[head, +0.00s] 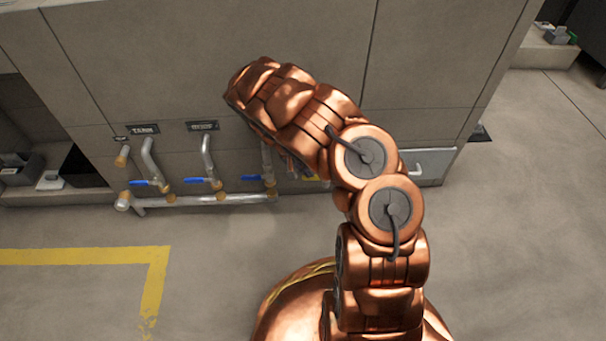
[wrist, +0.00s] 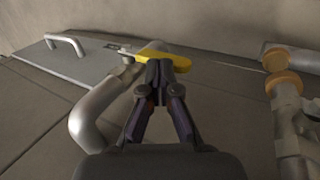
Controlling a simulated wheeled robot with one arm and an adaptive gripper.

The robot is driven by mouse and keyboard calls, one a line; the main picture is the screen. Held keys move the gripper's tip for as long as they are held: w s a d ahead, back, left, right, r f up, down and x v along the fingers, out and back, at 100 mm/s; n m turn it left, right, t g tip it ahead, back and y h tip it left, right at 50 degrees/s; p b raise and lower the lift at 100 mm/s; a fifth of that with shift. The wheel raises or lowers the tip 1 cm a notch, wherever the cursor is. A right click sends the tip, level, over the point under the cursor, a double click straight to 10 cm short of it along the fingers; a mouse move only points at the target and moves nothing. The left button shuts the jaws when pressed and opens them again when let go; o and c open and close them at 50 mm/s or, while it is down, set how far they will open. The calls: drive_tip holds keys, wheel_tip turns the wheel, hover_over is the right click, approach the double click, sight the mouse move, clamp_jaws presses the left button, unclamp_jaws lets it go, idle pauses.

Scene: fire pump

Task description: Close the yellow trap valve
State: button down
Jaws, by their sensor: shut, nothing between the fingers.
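The yellow trap valve handle (wrist: 178,61) shows in the wrist view, lying across the end of a grey bent pipe (wrist: 92,115). My gripper (wrist: 160,73) is shut and empty, with its fingertips just in front of the handle and overlapping its middle in the picture. I cannot tell whether they touch it. In the head view only a small yellow piece of the handle (head: 313,179) shows beside my arm. My arm hides most of the valve and the fingertips there.
Several blue-handled valves (head: 203,180) sit on the pipes left of my arm, above a horizontal pipe (head: 200,200). A grey panel with a handle (wrist: 80,62) lies beside the yellow valve. A brass-collared pipe (wrist: 283,84) stands at right. The floor in front is clear.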

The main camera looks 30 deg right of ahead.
drive_tip(key=shift+w+a+f+b, duration=0.15)
drive_tip(key=shift+f+b, duration=0.1)
drive_tip(key=shift+b, duration=0.2)
idle(0.4)
wheel_tip(320, 180, up, 4)
drive_tip(key=shift+f+p, duration=0.1)
drive_tip(key=shift+p, duration=0.85)
drive_tip(key=p+v, duration=0.3)
drive_tip(key=v, duration=0.7)
drive_tip(key=shift+a+f, duration=0.15)
drive_tip(key=shift+a, duration=0.3)
